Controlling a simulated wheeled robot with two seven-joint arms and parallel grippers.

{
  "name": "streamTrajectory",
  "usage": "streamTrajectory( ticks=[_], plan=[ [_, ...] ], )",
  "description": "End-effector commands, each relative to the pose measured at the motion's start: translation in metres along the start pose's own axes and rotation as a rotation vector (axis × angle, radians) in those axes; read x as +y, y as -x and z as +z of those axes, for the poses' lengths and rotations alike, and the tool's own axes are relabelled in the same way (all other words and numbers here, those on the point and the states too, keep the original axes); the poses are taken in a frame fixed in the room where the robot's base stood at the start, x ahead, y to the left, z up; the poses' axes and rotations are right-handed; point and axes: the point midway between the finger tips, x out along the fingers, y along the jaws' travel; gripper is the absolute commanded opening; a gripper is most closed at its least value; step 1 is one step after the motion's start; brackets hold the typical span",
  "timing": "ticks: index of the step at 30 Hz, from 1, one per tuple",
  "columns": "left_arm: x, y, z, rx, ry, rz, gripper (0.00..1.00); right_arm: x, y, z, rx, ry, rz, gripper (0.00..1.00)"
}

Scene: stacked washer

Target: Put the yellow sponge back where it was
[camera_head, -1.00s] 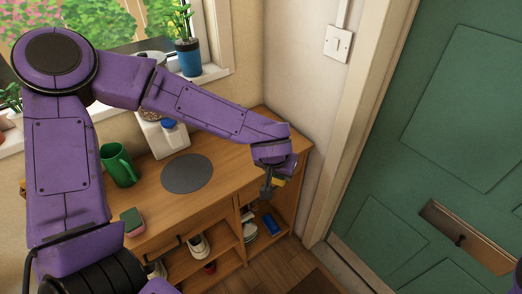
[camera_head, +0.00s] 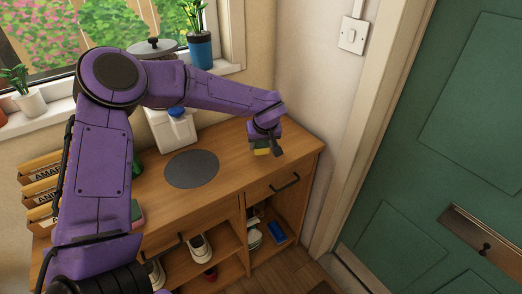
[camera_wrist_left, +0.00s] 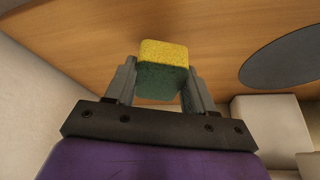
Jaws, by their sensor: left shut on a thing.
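The yellow sponge (camera_head: 262,151), with a green scrub side, is in my left gripper (camera_head: 266,146) over the right part of the wooden cabinet top. In the left wrist view the sponge (camera_wrist_left: 163,68) sits between the two fingers of the left gripper (camera_wrist_left: 160,85), which are shut on it. Its yellow face is toward the wooden top and its green side toward my palm. Whether it touches the wood cannot be told. My right gripper is not in view.
A dark round mat (camera_head: 192,169) lies left of the sponge. A pink and green sponge (camera_head: 137,212) is partly hidden by my left arm. A white canister with a blue knob (camera_head: 172,130) stands at the back. The cabinet top (camera_head: 228,172) is clear around the mat.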

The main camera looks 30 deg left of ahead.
Motion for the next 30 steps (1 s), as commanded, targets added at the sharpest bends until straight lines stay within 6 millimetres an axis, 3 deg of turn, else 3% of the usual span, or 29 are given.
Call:
streamTrajectory(
  ticks=[7,17,18,20,30],
  plan=[
    [0.001,-0.035,0.010,-0.002,-0.002,-0.002,0.29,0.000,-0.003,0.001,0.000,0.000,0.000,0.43],
    [0.001,-0.039,0.011,0.000,-0.001,0.000,0.29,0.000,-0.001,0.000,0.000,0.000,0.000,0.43],
    [0.001,-0.040,0.011,0.000,-0.001,0.001,0.57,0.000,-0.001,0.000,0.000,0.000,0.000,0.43],
    [0.001,-0.040,0.011,0.000,-0.001,0.001,0.76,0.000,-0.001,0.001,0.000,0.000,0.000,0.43],
    [0.001,-0.037,0.010,0.001,0.000,0.002,0.79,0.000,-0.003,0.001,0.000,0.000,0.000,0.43]
  ],
)
